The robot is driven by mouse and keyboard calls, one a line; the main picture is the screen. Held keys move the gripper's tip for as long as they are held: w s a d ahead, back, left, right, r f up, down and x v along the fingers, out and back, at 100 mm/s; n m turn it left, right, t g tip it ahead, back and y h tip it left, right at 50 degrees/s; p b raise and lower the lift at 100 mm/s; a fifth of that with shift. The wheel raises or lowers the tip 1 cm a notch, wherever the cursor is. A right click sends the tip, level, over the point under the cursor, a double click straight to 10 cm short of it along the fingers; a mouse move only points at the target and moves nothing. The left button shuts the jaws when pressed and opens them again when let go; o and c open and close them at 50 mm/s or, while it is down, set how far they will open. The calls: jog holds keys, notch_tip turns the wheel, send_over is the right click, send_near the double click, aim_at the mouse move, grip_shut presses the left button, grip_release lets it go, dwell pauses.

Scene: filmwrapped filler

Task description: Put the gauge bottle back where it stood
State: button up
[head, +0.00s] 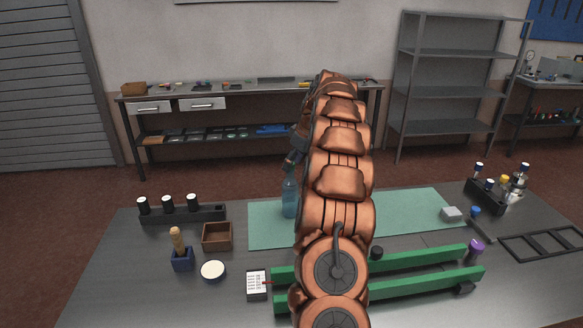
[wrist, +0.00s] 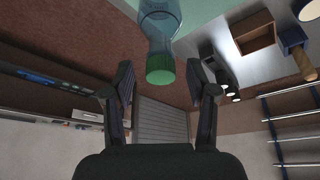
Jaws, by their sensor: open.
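A translucent blue bottle (head: 289,198), which I take as the gauge bottle, stands upright on the green mat (head: 420,212), just left of my arm. In the wrist view the bottle (wrist: 160,25) shows at the top, with its green cap (wrist: 160,70) pointing toward my gripper. My gripper (wrist: 160,80) is open, one finger on each side of the cap line, and I see no contact. In the head view my gripper (head: 292,160) is just above the bottle, partly hidden behind my arm.
A black holder (head: 182,215) with several white-capped pieces, a wooden box (head: 217,236), a blue brush cup (head: 182,260) and a white bowl (head: 213,271) stand at left. Green rails (head: 425,288) lie in front. A bottle rack (head: 486,198) is at right. The mat's right part is mostly clear.

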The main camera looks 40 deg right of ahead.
jog(key=a+b+v, duration=0.1)
jog(key=b+v, duration=0.1)
jog(key=v, duration=0.8)
jog(key=shift+d, duration=0.5)
jog(key=shift+s+r, duration=0.1)
jog(key=w+a+r+g+y, duration=0.1)
jog(key=w+a, duration=0.1)
jog(key=a, duration=1.4)
jog(key=s+a+f+g, duration=0.1)
jog(key=s+a, duration=0.2)
jog(key=a, duration=0.5)
jog(key=s+a+f+g, duration=0.1)
jog(key=s+a, duration=0.3)
jog(key=a, duration=0.4)
jog(key=s+a+f+m+g, duration=0.1)
jog(key=s+a+f, duration=0.3)
jog(key=s, duration=0.5)
jog(key=s+a+f+m+g+h, duration=0.1)
jog(key=s+a+f, duration=0.3)
jog(key=s, duration=0.6)
jog(key=s+a+f+g+h, duration=0.1)
jog(key=s+a+f, duration=0.4)
jog(key=s, duration=0.5)
jog(key=shift+f+m, duration=0.3)
jog(key=shift+m, duration=0.1)
